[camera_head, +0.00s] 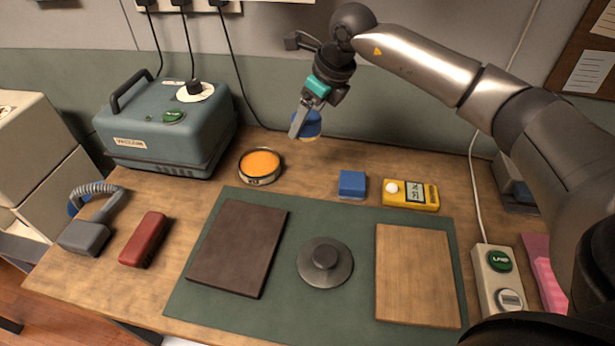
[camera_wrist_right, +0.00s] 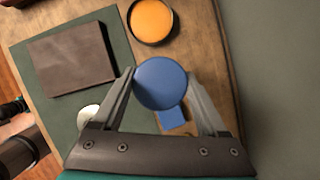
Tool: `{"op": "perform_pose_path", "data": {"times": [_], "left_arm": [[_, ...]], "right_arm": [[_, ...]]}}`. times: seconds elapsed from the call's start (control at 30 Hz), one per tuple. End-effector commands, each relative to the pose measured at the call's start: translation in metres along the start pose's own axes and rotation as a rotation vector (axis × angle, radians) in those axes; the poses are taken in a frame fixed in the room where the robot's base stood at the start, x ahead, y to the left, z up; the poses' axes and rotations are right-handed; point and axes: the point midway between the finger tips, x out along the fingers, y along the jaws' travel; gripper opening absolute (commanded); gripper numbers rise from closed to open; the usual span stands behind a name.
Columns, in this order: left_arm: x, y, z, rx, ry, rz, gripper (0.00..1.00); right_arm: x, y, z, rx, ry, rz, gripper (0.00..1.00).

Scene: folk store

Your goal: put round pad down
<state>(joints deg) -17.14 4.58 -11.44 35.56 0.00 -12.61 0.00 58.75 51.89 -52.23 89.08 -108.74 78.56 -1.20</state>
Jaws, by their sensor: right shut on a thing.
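The round pad (camera_wrist_right: 160,83) is blue on its visible face, and a strip of orange shows at its lower edge in the head view (camera_head: 309,126). My right gripper (camera_head: 301,124) is shut on it and holds it above the back of the table, near the wall. In the right wrist view the pad sits between the two fingertips of the gripper (camera_wrist_right: 162,88). An orange round pad or filling (camera_head: 260,163) lies in a shallow round tin (camera_head: 262,181) to the left of the held pad. My left gripper is not in view.
A green mat (camera_head: 350,215) carries a dark board (camera_head: 238,247), a grey knobbed disc (camera_head: 324,262) and a light wooden board (camera_head: 417,275). A blue block (camera_head: 352,184) and a yellow meter (camera_head: 411,194) stand behind it. A vacuum unit (camera_head: 165,125) is at back left.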

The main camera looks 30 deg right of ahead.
Motion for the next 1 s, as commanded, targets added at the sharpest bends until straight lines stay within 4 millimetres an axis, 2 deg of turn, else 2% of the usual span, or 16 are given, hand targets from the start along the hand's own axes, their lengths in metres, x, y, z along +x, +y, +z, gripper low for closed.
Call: {"op": "perform_pose_path", "data": {"times": [0.03, 0.2, 0.4, 0.67, 0.9, 1.0], "left_arm": [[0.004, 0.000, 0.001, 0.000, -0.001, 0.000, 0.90], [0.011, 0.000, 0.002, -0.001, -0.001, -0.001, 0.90], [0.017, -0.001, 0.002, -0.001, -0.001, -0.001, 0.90], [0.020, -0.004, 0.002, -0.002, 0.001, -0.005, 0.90], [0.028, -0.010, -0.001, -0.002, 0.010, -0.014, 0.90], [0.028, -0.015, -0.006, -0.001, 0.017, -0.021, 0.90]], "right_arm": [[0.016, 0.001, -0.008, 0.002, 0.005, 0.003, 0.31], [0.059, 0.001, -0.025, 0.000, 0.004, 0.003, 0.31], [0.097, 0.001, -0.041, -0.002, 0.002, 0.002, 0.31], [0.115, 0.000, -0.048, -0.002, 0.001, 0.001, 0.31], [0.146, 0.001, -0.062, -0.001, 0.002, 0.002, 0.31], [0.147, 0.000, -0.062, -0.002, -0.001, 0.000, 0.31]]}}
